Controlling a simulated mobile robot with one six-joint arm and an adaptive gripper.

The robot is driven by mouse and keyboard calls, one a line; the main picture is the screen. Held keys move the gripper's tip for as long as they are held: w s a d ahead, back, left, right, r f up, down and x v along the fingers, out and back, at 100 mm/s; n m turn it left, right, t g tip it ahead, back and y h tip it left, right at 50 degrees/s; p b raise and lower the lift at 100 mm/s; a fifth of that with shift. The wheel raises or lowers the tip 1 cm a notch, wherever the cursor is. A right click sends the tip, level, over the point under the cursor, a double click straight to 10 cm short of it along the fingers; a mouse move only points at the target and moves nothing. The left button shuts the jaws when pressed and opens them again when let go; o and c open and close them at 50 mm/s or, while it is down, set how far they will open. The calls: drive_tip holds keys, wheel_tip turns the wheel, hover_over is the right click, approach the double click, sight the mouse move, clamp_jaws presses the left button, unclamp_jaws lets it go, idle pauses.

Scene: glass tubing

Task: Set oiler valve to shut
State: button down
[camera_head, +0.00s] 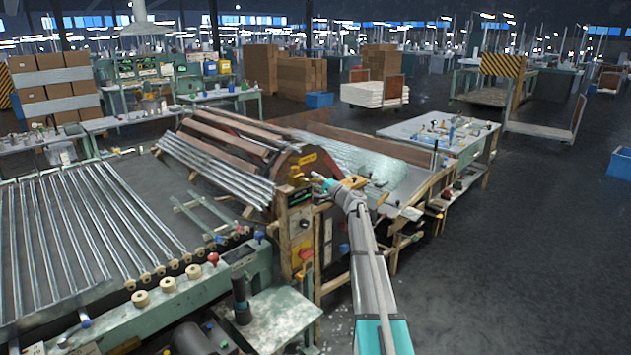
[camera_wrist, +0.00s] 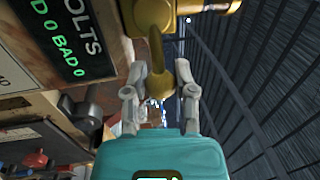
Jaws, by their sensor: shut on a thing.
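The oiler valve is a brass fitting (camera_wrist: 155,15) at the top of the wrist view, with a curved brass lever (camera_wrist: 156,50) hanging down from it. My gripper (camera_wrist: 160,85) has its two grey fingers on either side of the lever's rounded end and is shut on it. In the head view the brass valve (camera_head: 296,172) sits at the upper part of the machine's end panel, and my gripper (camera_head: 318,182) reaches it from the right. The fingertips partly hide the lever's end. The exact angle of the valve's inside cannot be seen.
A black sign with green lettering (camera_wrist: 65,38) is close on the left in the wrist view. A dark grey knob (camera_wrist: 82,108) sticks out below it. Glass tubes (camera_head: 215,168) lie on the machine's sloping rack. Open floor (camera_head: 540,260) lies to the right.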

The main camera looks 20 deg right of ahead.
drive_tip(key=shift+c, duration=2)
unclamp_jaws()
drive_tip(key=shift+r+n, duration=0.1)
drive_tip(key=shift+n, duration=0.2)
